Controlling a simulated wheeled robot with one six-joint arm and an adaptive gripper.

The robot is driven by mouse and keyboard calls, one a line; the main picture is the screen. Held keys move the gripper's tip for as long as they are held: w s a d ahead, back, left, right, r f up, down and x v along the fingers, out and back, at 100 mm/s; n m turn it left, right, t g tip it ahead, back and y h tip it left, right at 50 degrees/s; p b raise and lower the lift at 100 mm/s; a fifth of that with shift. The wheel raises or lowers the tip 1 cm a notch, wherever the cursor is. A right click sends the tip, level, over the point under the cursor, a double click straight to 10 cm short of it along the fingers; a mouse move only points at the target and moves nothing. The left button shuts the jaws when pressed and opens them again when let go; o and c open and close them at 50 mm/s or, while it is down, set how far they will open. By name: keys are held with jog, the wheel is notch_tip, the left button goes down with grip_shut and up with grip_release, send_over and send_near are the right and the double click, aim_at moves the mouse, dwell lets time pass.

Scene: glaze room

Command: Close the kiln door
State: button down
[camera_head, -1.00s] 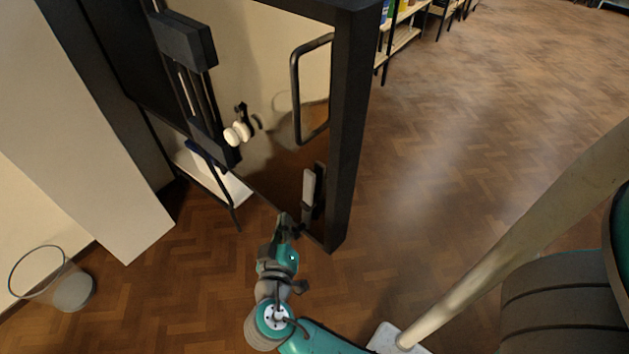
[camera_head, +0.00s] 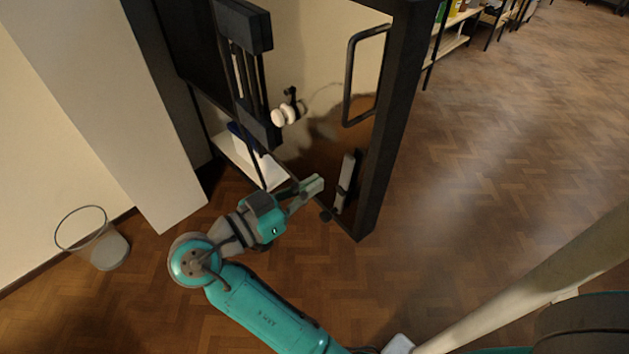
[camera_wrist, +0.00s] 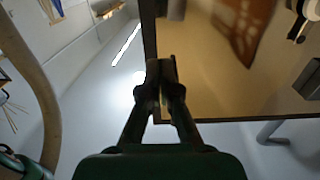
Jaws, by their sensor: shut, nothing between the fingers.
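The kiln door (camera_head: 395,120) is a dark-framed panel with a smooth, shiny cream face, standing open in the head view. It has a black loop handle (camera_head: 366,75) and a grey and black fitting (camera_head: 346,180) low near its free edge. My gripper (camera_head: 318,187) is shut and empty, low in front of the door's face, just left of that fitting. In the wrist view my gripper (camera_wrist: 167,75) overlaps the edge of a cream panel (camera_wrist: 225,85), which looks like the door. I cannot tell whether the fingers touch it. The kiln's opening is not clearly visible.
A black latch assembly with white knobs (camera_head: 285,115) stands left of the handle. A low white shelf (camera_head: 250,160) sits behind it. A clear bin (camera_head: 108,248) stands at lower left by a pale pillar (camera_head: 110,110). Wood floor (camera_head: 510,150) is open to the right.

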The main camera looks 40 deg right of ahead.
aim_at(367, 152)
jog(key=d, duration=1.1)
jog(key=shift+s+d, duration=0.3)
jog(key=shift+s, duration=0.1)
